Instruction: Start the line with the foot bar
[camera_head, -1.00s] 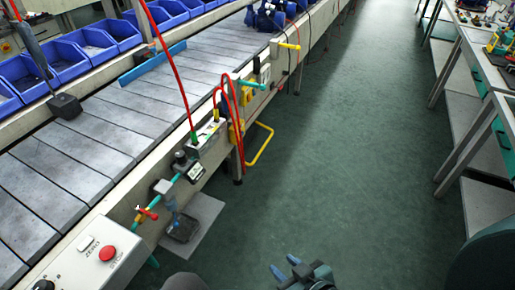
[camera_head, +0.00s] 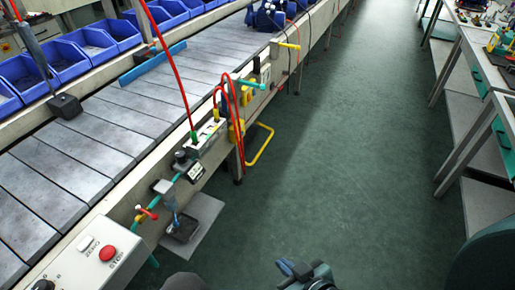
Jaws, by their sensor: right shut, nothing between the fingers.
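The yellow foot bar (camera_head: 263,145) is a bent bar low on the side of the line, standing out over the green floor beside a leg of the frame. My right gripper (camera_head: 283,266) is at the bottom edge of the view, shut and empty. It is well apart from the foot bar, lower in the picture. My left gripper is out of view.
The conveyor (camera_head: 90,130) runs along the left with blue bins (camera_head: 60,60) behind it. A red stop button (camera_head: 107,253) sits on a control box at lower left. Red hoses (camera_head: 227,110) hang by the bar. The green floor (camera_head: 340,170) is clear; benches stand at right.

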